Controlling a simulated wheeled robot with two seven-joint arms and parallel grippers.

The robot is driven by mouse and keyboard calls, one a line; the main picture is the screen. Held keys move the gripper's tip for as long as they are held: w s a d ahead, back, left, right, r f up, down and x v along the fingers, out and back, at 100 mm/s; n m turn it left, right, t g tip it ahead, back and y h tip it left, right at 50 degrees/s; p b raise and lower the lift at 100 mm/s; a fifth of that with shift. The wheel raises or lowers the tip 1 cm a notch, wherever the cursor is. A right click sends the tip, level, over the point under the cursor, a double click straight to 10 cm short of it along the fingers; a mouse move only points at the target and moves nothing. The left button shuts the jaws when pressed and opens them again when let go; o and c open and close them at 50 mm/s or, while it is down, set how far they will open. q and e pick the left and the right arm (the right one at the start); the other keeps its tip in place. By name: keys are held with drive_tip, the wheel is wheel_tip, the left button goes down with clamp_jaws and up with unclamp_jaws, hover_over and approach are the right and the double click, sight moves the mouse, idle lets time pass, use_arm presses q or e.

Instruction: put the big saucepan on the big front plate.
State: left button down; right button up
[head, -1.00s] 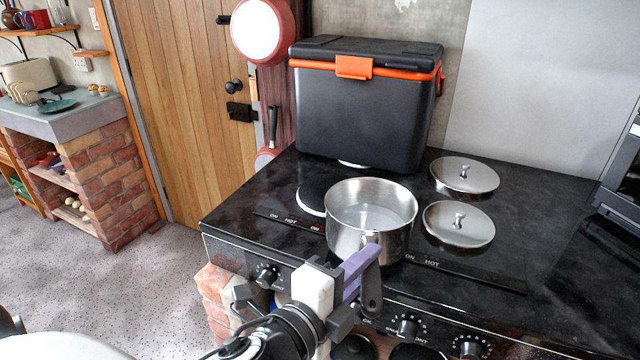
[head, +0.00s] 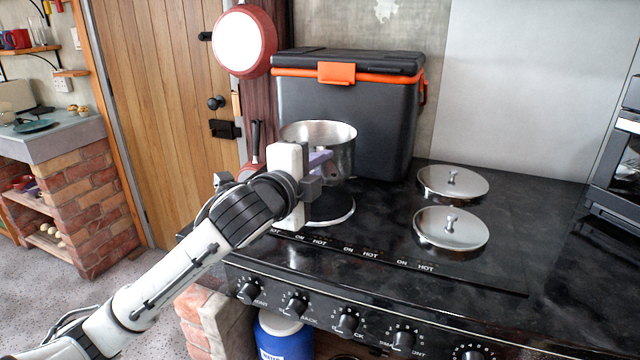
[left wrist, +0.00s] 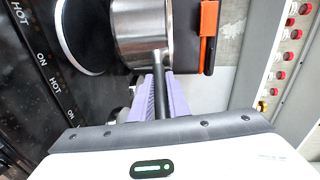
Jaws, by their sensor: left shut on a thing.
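The big steel saucepan (head: 335,145) is upright above the left part of the hob, in front of the cool box. My left gripper (head: 318,163) is shut on its dark handle (left wrist: 163,88), with purple fingers on both sides. The big front plate (head: 332,210), a black disc with a pale rim, shows below the pan, partly hidden by my gripper. The pan looks raised clear of it. In the left wrist view the pan (left wrist: 140,35) is beside the plate (left wrist: 85,30). The pan's far side is hidden. My right gripper is not in view.
A black cool box (head: 345,110) with an orange latch stands close behind the pan. Two steel lids (head: 452,181) (head: 450,228) lie on the right of the hob. A red pan (head: 244,42) hangs at the left.

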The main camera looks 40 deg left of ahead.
use_arm(q)
wheel_tip(320, 180, down, 8)
drive_tip(key=b, duration=0.1)
drive_tip(key=shift+r, duration=0.2)
idle(0.3)
drive_tip(key=c, duration=2.1)
unclamp_jaws()
drive_tip(key=shift+f, duration=0.45)
drive_tip(key=o, duration=0.4)
drive_tip(key=shift+r, duration=0.15)
